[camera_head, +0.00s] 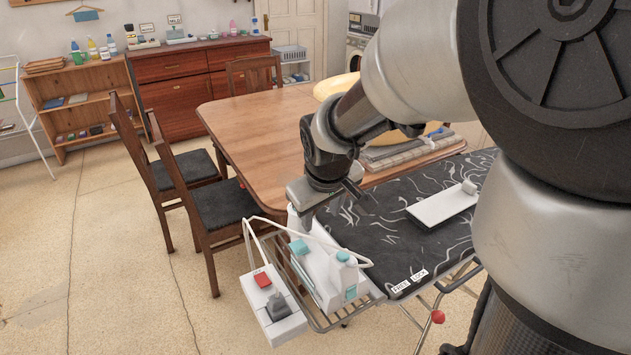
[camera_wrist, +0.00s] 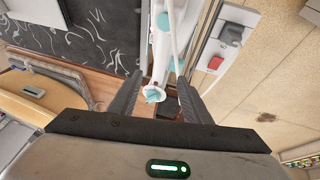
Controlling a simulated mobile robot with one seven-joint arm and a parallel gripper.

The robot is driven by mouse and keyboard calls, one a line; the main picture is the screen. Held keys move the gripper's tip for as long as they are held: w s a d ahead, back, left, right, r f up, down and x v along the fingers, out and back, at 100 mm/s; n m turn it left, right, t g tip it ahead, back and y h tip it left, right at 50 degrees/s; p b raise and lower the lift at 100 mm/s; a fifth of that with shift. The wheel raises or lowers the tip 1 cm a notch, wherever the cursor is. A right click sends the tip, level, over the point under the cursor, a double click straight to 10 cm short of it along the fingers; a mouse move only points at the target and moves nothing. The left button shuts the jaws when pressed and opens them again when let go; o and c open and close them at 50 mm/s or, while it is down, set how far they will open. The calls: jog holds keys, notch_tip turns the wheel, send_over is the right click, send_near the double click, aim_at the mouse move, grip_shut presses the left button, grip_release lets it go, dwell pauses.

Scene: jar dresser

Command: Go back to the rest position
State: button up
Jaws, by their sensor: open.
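No held object is visible.
A white panel (camera_head: 442,207) lies on the board. The wooden table (camera_head: 255,145) and chairs stand beyond; floor at left is clear.

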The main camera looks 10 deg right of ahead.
jog(key=s+r+m+p, duration=0.4)
jog(key=s+r+p, duration=0.6)
jog(key=s+r, duration=0.9)
jog(key=shift+d+r+t+y+p, duration=0.15)
jog(key=shift+r+t+y+p, duration=0.2)
jog(key=shift+r, duration=0.2)
jog(key=shift+s+d, duration=0.1)
